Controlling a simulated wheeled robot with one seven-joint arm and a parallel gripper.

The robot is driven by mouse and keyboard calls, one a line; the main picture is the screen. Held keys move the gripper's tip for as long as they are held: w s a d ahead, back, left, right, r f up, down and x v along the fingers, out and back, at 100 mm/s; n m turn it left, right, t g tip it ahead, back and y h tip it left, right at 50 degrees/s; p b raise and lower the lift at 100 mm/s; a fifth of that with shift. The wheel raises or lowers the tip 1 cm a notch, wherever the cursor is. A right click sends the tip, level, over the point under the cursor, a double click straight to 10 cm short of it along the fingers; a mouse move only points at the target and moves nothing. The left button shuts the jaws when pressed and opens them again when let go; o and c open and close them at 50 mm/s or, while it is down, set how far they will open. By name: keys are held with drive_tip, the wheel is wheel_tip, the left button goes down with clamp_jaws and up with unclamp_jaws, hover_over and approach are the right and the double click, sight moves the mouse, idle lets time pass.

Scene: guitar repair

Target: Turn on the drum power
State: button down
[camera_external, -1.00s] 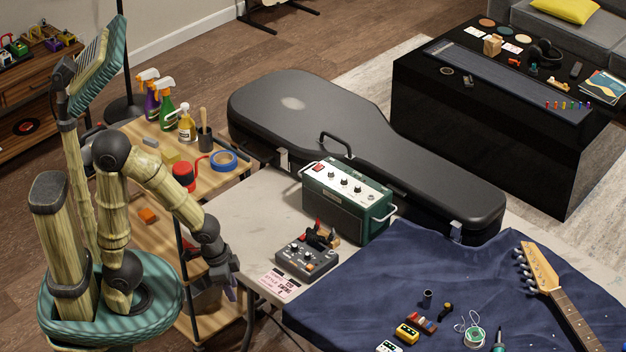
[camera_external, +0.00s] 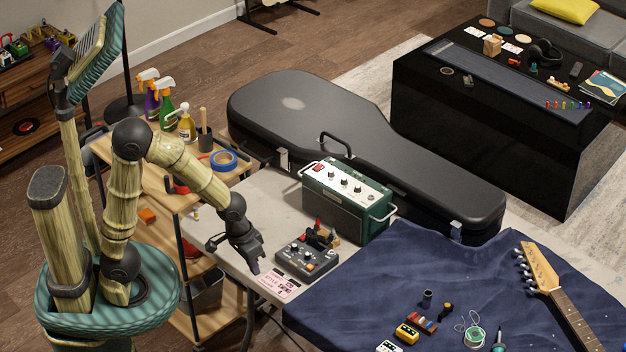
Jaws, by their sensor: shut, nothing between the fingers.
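A small grey box with knobs (camera_external: 306,262), which looks like the drum unit, sits on the near left part of the pale table. Red and black pieces stand on or just behind its back edge. Its power switch is too small to make out. My gripper (camera_external: 254,268) is shut and empty, pointing down just left of the grey box and apart from it. It is near the table's left edge, beside a pink printed card (camera_external: 281,283).
A green amplifier (camera_external: 347,205) with a white knob panel and red switch stands behind the grey box. A black guitar case (camera_external: 300,115) lies at the back. A blue cloth (camera_external: 400,275) with small tools and a guitar neck (camera_external: 562,300) covers the right. A wooden cart (camera_external: 150,180) holds spray bottles.

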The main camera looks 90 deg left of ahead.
drive_tip(key=w+a+r+n+p, duration=0.5)
drive_tip(key=w+a+n, duration=0.2)
drive_tip(key=a+n, duration=0.25)
wheel_tip(320, 180, up, 2)
drive_tip(key=r+n+g+y+p, duration=0.1)
drive_tip(key=n+p, duration=0.4)
drive_tip(key=n, duration=0.6)
hover_over(306, 234)
drive_tip(key=s+d, duration=0.2)
drive_tip(key=shift+f, duration=0.25)
drive_tip(key=shift+f, duration=0.1)
drive_tip(key=f, duration=0.4)
drive_tip(key=w+a+f, duration=0.1)
drive_tip(key=f, duration=0.8)
drive_tip(key=shift+w+a+f, duration=0.25)
drive_tip(key=shift+a+f, duration=0.05)
drive_tip(key=shift+f, duration=0.05)
